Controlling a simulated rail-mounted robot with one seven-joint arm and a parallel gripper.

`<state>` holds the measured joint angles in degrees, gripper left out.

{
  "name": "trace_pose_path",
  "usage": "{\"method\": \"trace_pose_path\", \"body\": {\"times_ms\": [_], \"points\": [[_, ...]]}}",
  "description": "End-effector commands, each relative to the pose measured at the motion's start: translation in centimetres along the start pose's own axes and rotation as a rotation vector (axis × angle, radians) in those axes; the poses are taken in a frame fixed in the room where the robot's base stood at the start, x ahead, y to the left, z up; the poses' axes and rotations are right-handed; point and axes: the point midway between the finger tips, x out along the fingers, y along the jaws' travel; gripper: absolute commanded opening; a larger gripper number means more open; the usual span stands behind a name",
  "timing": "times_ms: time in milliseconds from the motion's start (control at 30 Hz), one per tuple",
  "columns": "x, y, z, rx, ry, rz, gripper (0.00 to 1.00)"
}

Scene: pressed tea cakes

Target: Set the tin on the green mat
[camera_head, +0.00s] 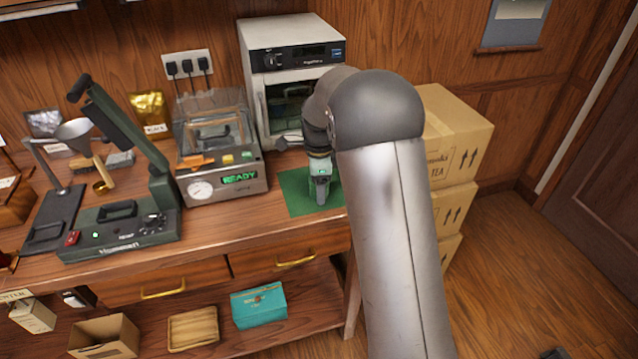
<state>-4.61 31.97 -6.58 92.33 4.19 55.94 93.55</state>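The green mat (297,200) lies flat on the right part of the workbench, in front of the white oven. My gripper (320,196) points down over the mat's right half. My arm comes in from the front right and covers the mat's right edge. The fingers are small and partly turned away, so I cannot tell whether they are open or shut. I cannot make out a tin on the mat or at the fingertips; it may be hidden by my gripper or arm.
The white oven (262,45) stands close behind the mat. A vacuum sealer (225,190) is just left of it, and a dark green press (125,225) further left. Stacked cartons (463,150) stand right of the bench. A teal box (259,306) sits on the lower shelf.

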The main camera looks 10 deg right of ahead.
Motion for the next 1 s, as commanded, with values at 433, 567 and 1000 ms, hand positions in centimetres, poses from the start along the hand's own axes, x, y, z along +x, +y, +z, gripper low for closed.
{"method": "trace_pose_path", "body": {"times_ms": [433,567,1000], "points": [[-3.6,-0.1,0.0,-0.001,-0.001,-0.005,0.66],[-6.6,-0.1,0.0,-0.001,-0.001,-0.005,0.66],[-12.3,0.0,0.0,0.000,0.000,0.000,0.66]]}}
